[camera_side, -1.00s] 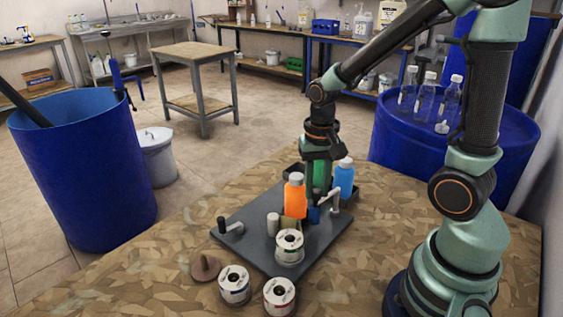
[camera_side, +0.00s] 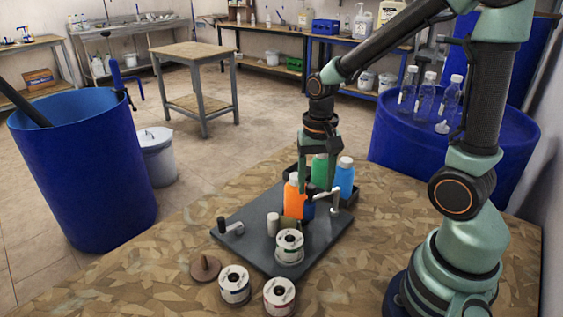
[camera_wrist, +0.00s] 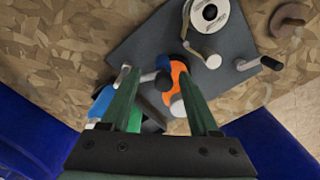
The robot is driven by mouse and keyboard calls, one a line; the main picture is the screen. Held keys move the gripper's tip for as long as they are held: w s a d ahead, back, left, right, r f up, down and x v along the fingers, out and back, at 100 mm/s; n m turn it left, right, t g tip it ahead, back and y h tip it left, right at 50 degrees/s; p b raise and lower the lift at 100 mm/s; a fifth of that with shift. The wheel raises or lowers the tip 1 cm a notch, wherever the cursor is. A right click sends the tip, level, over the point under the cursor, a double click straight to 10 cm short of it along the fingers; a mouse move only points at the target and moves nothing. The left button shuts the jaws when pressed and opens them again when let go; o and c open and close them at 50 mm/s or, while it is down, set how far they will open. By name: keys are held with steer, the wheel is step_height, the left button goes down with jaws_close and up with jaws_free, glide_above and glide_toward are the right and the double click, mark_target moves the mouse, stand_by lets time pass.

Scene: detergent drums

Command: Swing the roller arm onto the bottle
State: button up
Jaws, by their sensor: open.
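An orange bottle (camera_side: 294,203) with a white cap stands upright on the dark grey board (camera_side: 250,243); it also shows in the wrist view (camera_wrist: 179,76). The roller arm (camera_side: 335,197) is a pale bracket at the board's right edge, and its dark roller (camera_wrist: 162,82) shows beside the orange bottle in the wrist view. I cannot tell whether the roller touches the bottle. My gripper (camera_side: 318,187) points down over this spot, open. In the wrist view its fingers (camera_wrist: 160,76) lie on either side of the roller and bottle.
Green (camera_side: 320,172) and blue (camera_side: 345,178) bottles stand in a dark tray behind the orange one. A label roll (camera_side: 289,245) and a black-handled crank (camera_side: 228,228) are on the board. Two more rolls (camera_side: 234,284) and a brown disc (camera_side: 205,268) lie in front.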

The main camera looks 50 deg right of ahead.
step_height(320, 180, up, 11)
stand_by(0.4)
steer(key=a+n+t, duration=0.1)
steer(key=n+t, duration=0.1)
steer(key=n, duration=0.1)
steer(key=s+a+r+n+t, duration=0.1)
steer(key=a+n, duration=0.1)
steer(key=n, duration=0.1)
steer(key=s+a+n+t, duration=0.1)
steer(key=n+t, duration=0.1)
steer(key=shift+a+r+n+t, duration=0.15)
steer(key=shift+a+n+t, duration=0.15)
steer(key=shift+n, duration=0.1)
